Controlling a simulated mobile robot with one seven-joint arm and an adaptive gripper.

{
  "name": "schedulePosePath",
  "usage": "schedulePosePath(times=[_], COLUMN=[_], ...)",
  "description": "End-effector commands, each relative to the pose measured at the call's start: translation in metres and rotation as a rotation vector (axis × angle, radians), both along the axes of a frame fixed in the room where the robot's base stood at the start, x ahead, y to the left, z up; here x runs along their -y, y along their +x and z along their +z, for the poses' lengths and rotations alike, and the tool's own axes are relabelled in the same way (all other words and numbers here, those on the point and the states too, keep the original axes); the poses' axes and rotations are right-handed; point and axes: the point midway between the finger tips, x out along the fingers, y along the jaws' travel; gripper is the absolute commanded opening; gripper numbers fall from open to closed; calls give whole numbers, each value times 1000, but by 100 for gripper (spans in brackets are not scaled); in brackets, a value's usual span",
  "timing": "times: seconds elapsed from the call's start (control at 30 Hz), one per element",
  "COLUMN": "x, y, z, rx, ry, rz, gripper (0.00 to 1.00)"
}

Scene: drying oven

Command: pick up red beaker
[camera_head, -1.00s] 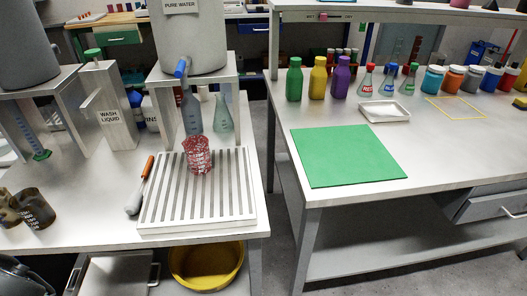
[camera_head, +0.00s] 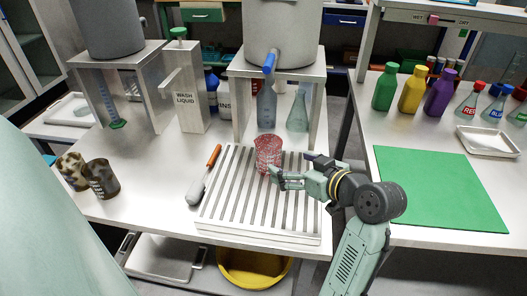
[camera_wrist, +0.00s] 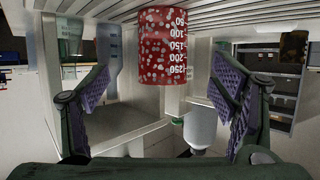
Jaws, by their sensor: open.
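The red beaker (camera_head: 267,154) is a speckled red glass standing on the slatted white drain rack (camera_head: 225,226) in the head view. My gripper (camera_head: 286,174) is just right of and in front of the beaker, near its height. In the wrist view the red beaker (camera_wrist: 163,45) shows upside down, with white volume marks, between and beyond the two fingers of my gripper (camera_wrist: 160,88). The fingers are spread apart and hold nothing. In the head view the gripper covers a little of the beaker's lower right side.
A brush with an orange handle (camera_head: 213,156) lies along the rack's left edge. A bottle (camera_head: 267,107) and a flask (camera_head: 298,112) stand behind the beaker, under a metal stand. Two dirty beakers (camera_head: 101,179) stand at left. A green mat (camera_head: 440,188) lies on the right table.

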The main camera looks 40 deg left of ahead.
Motion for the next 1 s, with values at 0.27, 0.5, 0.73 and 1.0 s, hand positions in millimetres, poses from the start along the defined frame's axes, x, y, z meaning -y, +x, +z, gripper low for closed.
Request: schedulePosePath(times=[0.27,0.5,0.73,1.0], x=[-38,-56,-86,-93], y=[7,11,17,20], z=[-17,-24,-37,-41], rx=[-7,-6,-5,-2], ry=[-7,-7,-6,-5], rz=[7,7,5,3], gripper=[79,79,79,79])
